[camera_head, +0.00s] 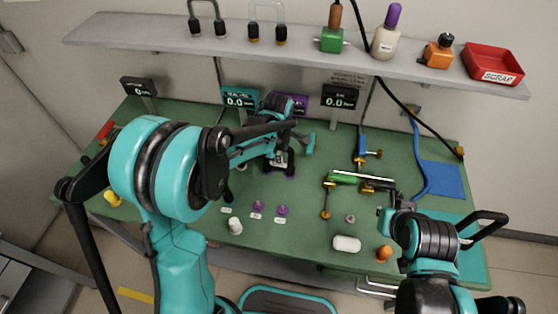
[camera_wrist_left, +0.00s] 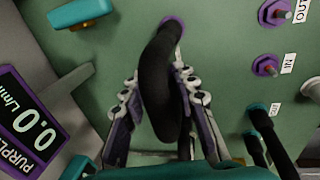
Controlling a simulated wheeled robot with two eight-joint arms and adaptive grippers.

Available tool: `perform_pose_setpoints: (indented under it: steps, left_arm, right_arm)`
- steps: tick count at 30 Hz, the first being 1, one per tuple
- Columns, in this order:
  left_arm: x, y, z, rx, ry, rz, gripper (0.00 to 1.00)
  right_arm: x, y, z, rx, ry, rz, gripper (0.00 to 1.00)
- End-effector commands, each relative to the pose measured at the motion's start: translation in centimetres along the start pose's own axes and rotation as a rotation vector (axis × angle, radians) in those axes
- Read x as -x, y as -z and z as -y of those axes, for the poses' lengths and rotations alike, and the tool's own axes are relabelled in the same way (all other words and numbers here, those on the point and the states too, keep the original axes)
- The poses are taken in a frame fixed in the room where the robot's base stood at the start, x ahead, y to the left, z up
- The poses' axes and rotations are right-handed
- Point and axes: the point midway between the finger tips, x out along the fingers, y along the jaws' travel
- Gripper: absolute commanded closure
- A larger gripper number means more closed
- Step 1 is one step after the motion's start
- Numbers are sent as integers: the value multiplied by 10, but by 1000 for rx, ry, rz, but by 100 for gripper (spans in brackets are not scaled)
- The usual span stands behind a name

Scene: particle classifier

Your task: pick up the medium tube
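In the left wrist view a curved black tube (camera_wrist_left: 160,85) runs from a purple-ringed port (camera_wrist_left: 172,24) toward the camera. I cannot tell from its size whether it is the medium tube. My left gripper (camera_wrist_left: 157,78) has one finger on each side of this tube. The fingers look apart, with narrow gaps beside the tube. In the head view my left gripper (camera_head: 279,164) is over the middle of the green table, and the tube is mostly hidden by my arm. My right gripper (camera_head: 387,214) is over the table's right part, and its fingers are not clear.
The shelf (camera_head: 150,30) above holds two U-shaped tubes, bottles and a red scrap tray (camera_head: 493,64). Displays, including a purple one (camera_wrist_left: 38,125), stand behind. Purple fittings (camera_wrist_left: 266,66), a white cylinder (camera_head: 346,244) and a green-and-brass assembly (camera_head: 360,181) are on the table (camera_head: 300,235).

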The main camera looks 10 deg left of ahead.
Motion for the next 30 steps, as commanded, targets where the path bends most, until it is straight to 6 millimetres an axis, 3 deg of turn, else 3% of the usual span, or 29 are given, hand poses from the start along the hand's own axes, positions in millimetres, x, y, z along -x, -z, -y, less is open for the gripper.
perform_pose_setpoints:
  steps: [1, 2, 19, 23, 28, 30]
  left_arm:
    - [0, 0, 0, 0, 0, 0, 92]
    - [0, 0, 0, 0, 0, 0, 100]
    - [4, 0, -1, 0, 0, 0, 100]
    - [17, 0, -4, 0, 0, 0, 100]
    - [47, -1, -10, -1, 0, 0, 100]
    - [52, -18, -19, -6, 0, 1, 100]
  right_arm:
    - [0, 0, 0, 0, 0, 0, 100]
    - [0, 0, 0, 0, 0, 0, 100]
    - [2, 1, 0, 0, 0, 0, 100]
    - [7, 5, 0, 0, 0, 0, 100]
    - [18, 13, 0, 0, 0, 0, 100]
    - [21, 15, 0, 0, 0, 0, 100]
